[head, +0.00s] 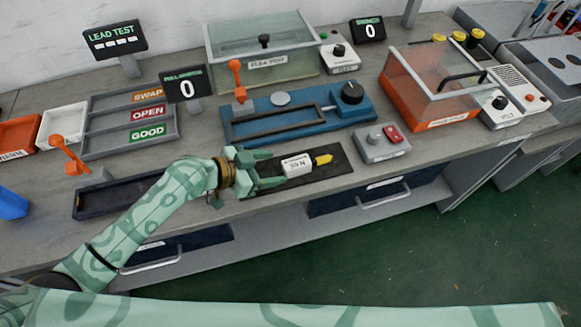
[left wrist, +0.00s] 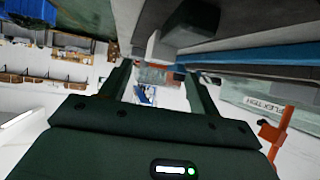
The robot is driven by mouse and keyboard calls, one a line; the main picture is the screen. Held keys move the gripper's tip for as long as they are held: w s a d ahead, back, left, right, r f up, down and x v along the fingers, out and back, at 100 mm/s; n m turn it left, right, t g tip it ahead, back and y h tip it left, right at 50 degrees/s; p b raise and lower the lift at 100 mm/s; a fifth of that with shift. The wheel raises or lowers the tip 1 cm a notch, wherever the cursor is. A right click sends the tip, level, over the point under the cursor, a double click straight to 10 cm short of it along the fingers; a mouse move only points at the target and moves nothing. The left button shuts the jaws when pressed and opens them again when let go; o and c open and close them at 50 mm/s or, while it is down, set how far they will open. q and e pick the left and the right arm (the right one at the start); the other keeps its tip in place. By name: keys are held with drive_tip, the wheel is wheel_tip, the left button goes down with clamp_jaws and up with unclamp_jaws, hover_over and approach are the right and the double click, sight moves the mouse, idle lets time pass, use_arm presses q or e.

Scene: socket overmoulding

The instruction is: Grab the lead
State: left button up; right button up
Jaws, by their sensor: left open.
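A white block with dark lettering (head: 297,165) and a yellow end (head: 323,159) lies on a black mat (head: 335,170) at the bench's front; it looks like the lead, but no cable can be made out. My left gripper (head: 272,169) is open just to the left of the white block, its fingers pointing right towards it. In the left wrist view the two dark fingers (left wrist: 157,75) stand apart with nothing clearly held between them. Whether they touch the block cannot be told. My right gripper is out of view.
Behind the mat is a blue fixture (head: 355,108) with an orange lever (head: 237,80). A grey button box (head: 383,145) stands to the right of the mat. Left are a dark tray (head: 85,205) and a rack labelled SWAP, OPEN and GOOD (head: 172,120). A clear-lidded orange box (head: 425,110) stands at right.

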sight(290, 164)
use_arm(q)
drive_tip(key=x, duration=0.5)
drive_tip(key=shift+d+r+b, duration=0.1)
drive_tip(key=shift+d+b, duration=0.05)
drive_tip(key=shift+b, duration=0.25)
drive_tip(key=c, duration=1.2)
drive_tip(key=shift+o, duration=0.2)
drive_tip(key=shift+r, duration=0.1)
